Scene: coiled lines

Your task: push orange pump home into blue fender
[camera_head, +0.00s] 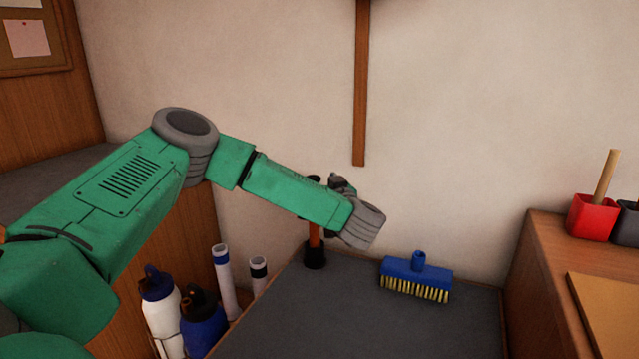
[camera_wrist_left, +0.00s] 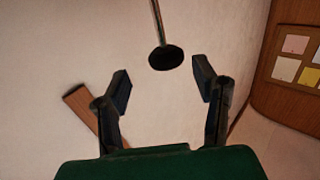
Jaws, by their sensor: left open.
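The orange pump (camera_head: 314,236) stands upright on the grey top of a low bench, with a black foot below; my left forearm hides its middle. In the left wrist view a black disc on a thin rod (camera_wrist_left: 165,57), apparently its top end, lies beyond and between my fingertips, touching neither. My left gripper (camera_head: 342,186) is mostly hidden behind its wrist near the pump; in the left wrist view it (camera_wrist_left: 162,82) is open and empty. The blue fender (camera_head: 203,325), with a black eyed top, stands at lower left beside a white fender. My right gripper is not in view.
A white fender (camera_head: 163,315) and two pale tubes (camera_head: 224,281) (camera_head: 258,275) stand near the blue fender. A blue brush (camera_head: 417,277) lies right of the pump on the grey bench top (camera_head: 330,315). A red pot (camera_head: 593,217) stands on the wooden bench at right.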

